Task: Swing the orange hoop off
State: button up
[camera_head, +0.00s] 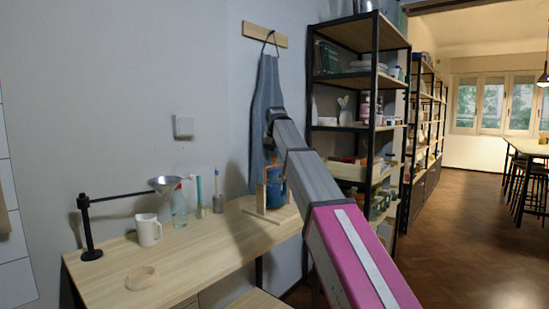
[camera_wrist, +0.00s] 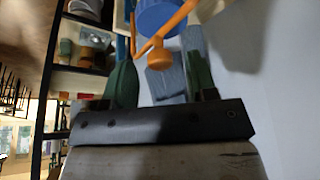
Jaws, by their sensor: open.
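The orange hoop (camera_wrist: 176,22) shows in the wrist view as a slanting bar with a round knob, just in front of a blue jar (camera_wrist: 158,14). My gripper (camera_wrist: 160,58) has its two green fingers apart, and the knob appears between them; I cannot tell whether they touch it. In the head view the blue jar (camera_head: 277,189) stands in a wooden frame (camera_head: 262,197) on the bench, with a little orange near its top. My arm comes down above it from the right, and its end hides part of the hoop.
On the bench (camera_head: 190,262) stand a white mug (camera_head: 148,231), a clear bottle (camera_head: 179,212), a funnel (camera_head: 165,184) on a black arm, and a wooden ring (camera_head: 142,278). A grey apron (camera_head: 266,95) hangs behind. Loaded shelves (camera_head: 345,79) stand close at right.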

jog(key=shift+w+f, duration=0.2)
jog(key=shift+f, duration=0.3)
grip_shut()
